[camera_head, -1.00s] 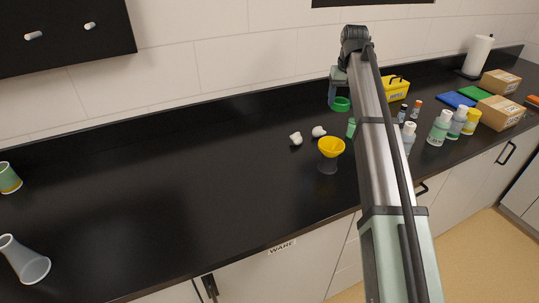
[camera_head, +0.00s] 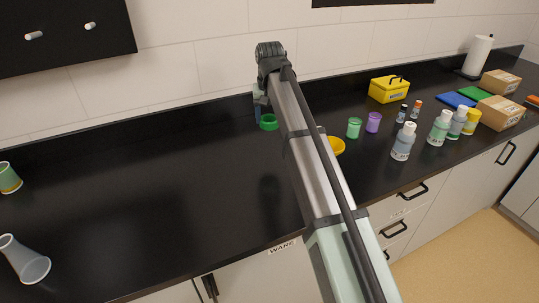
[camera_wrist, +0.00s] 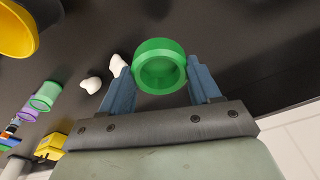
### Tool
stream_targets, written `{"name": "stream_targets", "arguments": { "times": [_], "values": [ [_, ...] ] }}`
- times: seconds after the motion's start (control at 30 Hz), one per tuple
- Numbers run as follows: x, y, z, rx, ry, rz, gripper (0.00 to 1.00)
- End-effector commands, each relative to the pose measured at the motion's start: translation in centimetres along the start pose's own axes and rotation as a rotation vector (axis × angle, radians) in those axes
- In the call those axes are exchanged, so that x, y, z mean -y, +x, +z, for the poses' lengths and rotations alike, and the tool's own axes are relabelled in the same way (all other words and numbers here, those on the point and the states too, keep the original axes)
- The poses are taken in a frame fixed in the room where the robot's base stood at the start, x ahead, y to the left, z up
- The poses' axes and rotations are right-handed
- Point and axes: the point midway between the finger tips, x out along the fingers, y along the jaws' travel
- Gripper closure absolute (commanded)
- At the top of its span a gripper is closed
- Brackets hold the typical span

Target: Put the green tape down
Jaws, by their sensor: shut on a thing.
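The green tape (camera_wrist: 160,58) is a thick ring between the two blue fingers of my gripper (camera_wrist: 161,82) in the wrist view. My gripper is shut on it. In the head view the green tape (camera_head: 269,122) shows low beside my arm's end, over the black counter (camera_head: 150,190). I cannot tell whether it touches the counter. Most of my gripper (camera_head: 257,108) is hidden behind my arm in that view.
A yellow funnel (camera_head: 337,146) is partly hidden by my arm. Two white pieces (camera_wrist: 91,85) lie near the tape. Green (camera_head: 354,128) and purple (camera_head: 373,122) cups, bottles (camera_head: 402,142) and a yellow box (camera_head: 389,89) stand right. The counter's left middle is clear.

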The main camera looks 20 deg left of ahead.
Motion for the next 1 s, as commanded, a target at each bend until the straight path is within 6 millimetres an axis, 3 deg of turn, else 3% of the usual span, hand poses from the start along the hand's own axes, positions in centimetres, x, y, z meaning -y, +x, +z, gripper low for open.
{"name": "stream_targets", "arguments": {
  "times": [0.37,0.6,1.0],
  "values": [
    [-0.1,3.7,0.5,0.002,0.0,0.0,0.67],
    [-0.1,7.4,1.0,0.001,0.0,0.0,0.67],
    [-0.1,11.1,1.4,0.002,0.0,0.0,0.67]
  ]
}}
